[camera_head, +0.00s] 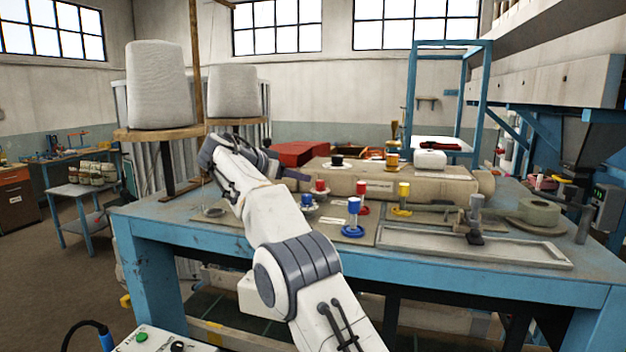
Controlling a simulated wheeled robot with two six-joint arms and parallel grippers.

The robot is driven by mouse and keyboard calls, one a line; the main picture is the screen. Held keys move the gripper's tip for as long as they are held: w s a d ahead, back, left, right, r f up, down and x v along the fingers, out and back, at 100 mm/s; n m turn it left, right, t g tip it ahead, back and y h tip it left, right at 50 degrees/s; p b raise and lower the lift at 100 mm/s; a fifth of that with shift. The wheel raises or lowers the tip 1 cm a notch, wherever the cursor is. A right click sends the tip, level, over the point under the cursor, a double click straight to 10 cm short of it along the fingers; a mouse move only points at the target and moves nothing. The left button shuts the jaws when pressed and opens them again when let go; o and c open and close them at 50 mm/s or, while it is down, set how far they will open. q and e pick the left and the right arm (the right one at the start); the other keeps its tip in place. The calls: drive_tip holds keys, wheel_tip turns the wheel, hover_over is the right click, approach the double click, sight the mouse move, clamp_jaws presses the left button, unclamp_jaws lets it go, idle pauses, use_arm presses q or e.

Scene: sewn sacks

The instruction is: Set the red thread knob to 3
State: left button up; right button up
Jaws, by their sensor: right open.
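A red knob (362,188) stands upright on a red base on the workbench, between a blue knob (354,206) on a blue disc and a yellow knob (404,191). A second, smaller red knob (320,186) sits to its left, close to a small blue knob (307,200). I cannot tell which red one is the thread knob, and no dial numbers are readable. My right gripper (292,174) is open, left of the red knobs and apart from them; its wrist partly hides the fingers. My left gripper is not in view.
The sewing machine's beige body (425,187) lies behind the knobs. A blue frame (487,90) stands on the blue workbench (480,261) at the back right. Large thread cones (158,85) stand at the left.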

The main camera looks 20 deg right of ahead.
sight(318, 182)
drive_tip(key=p+x, duration=0.1)
drive_tip(key=x, duration=0.1)
drive_tip(key=p+x, duration=0.1)
drive_tip(key=x, duration=0.2)
drive_tip(key=p+x, duration=0.1)
drive_tip(key=x, duration=0.2)
drive_tip(key=shift+s+d+r, duration=0.2)
drive_tip(key=shift+s+d, duration=0.1)
drive_tip(key=shift+w+d+f, duration=0.3)
drive_tip(key=shift+d+f, duration=0.1)
clamp_jaws()
